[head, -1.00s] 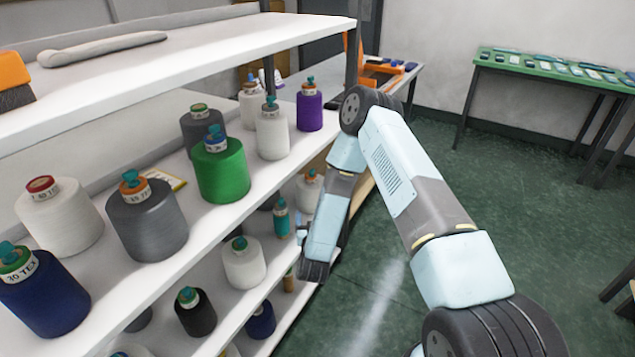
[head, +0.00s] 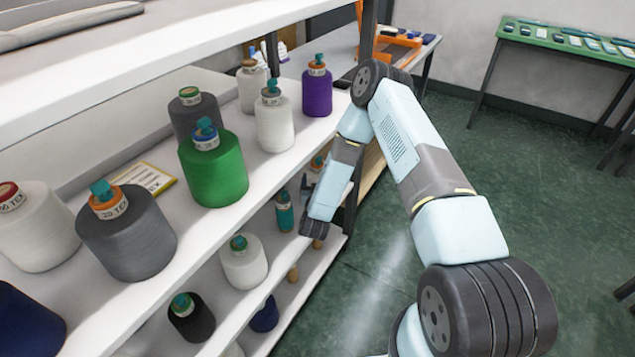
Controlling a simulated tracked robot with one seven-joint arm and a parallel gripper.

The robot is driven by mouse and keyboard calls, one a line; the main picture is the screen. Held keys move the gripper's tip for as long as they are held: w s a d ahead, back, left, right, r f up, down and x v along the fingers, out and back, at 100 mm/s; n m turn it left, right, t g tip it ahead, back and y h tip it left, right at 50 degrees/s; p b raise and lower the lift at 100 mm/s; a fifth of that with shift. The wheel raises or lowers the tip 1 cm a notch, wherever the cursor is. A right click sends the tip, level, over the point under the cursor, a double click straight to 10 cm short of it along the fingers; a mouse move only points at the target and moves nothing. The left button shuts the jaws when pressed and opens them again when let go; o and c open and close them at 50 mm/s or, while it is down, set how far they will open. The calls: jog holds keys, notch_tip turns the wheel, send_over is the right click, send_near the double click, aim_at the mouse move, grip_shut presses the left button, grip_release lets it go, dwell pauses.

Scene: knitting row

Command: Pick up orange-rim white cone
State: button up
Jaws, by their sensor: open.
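Another white cone with a tan-orange rim (head: 251,88) stands on the upper shelf at the back.
A teal cone (head: 285,215) stands close left of my wrist, and a white cone with a green top (head: 244,262) is nearer. Above are a white cone (head: 274,124), a purple cone (head: 317,90) and a green cone (head: 213,170). A dark shelf post (head: 350,210) is close to my arm.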

aim_at(317, 169)
jog(key=shift+w+d+f, duration=0.1)
jog(key=shift+w+d, duration=0.05)
jog(key=shift+w, duration=1.65)
jog(key=shift+w+d, duration=0.15)
jog(key=shift+w, duration=1.6)
grip_shut()
